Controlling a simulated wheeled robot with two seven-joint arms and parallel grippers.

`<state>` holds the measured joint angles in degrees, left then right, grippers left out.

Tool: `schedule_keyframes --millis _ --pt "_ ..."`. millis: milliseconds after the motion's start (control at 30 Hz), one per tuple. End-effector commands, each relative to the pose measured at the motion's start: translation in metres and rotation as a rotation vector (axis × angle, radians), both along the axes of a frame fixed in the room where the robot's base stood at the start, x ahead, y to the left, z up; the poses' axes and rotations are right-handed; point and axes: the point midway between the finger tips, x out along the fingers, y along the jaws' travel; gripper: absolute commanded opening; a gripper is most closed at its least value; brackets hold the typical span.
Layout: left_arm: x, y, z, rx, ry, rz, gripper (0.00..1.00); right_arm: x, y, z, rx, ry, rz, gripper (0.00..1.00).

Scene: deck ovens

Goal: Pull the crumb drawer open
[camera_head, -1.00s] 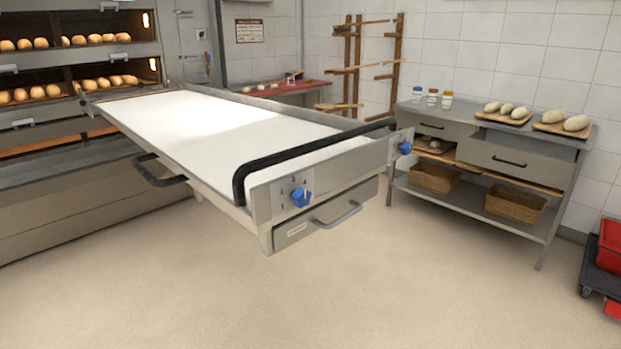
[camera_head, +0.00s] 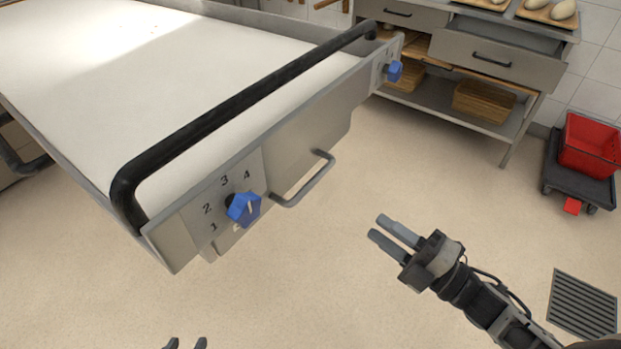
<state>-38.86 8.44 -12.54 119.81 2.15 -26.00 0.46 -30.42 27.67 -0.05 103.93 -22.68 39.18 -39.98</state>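The crumb drawer (camera_head: 332,139) is under the near end of the loader with the white belt. Its grey bar handle (camera_head: 318,181) sticks out from the front. The drawer looks shut; the end panel above hides much of its face. My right gripper (camera_head: 378,228) is open and empty, its fingers pointing to the upper left, to the right of and apart from the handle. My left gripper (camera_head: 186,343) shows only as two separated fingertips at the bottom edge, below the loader's near corner. It appears open and empty.
A blue knob (camera_head: 243,209) and a black push bar (camera_head: 240,102) are close to the drawer handle. A second blue knob (camera_head: 394,71) is at the far corner. A steel bench (camera_head: 498,62) and red crate (camera_head: 589,145) stand beyond. The floor between is clear.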

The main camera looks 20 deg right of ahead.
Motion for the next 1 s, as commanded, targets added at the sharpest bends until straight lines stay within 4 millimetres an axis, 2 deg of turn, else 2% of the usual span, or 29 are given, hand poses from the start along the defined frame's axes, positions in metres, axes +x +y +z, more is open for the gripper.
schedule_keyframes --millis 167,700,1000 --pt "0.001 0.0 0.002 0.003 -0.001 -0.001 0.36 0.005 0.006 0.008 -0.057 -0.07 0.04 0.3" --pt "0.002 0.003 0.014 0.029 0.002 -0.006 0.36 0.091 0.072 0.03 -0.051 -0.066 0.037 0.3" --pt "0.001 0.005 0.013 0.033 0.007 -0.005 0.36 0.118 0.094 0.034 -0.051 -0.063 0.037 0.3"
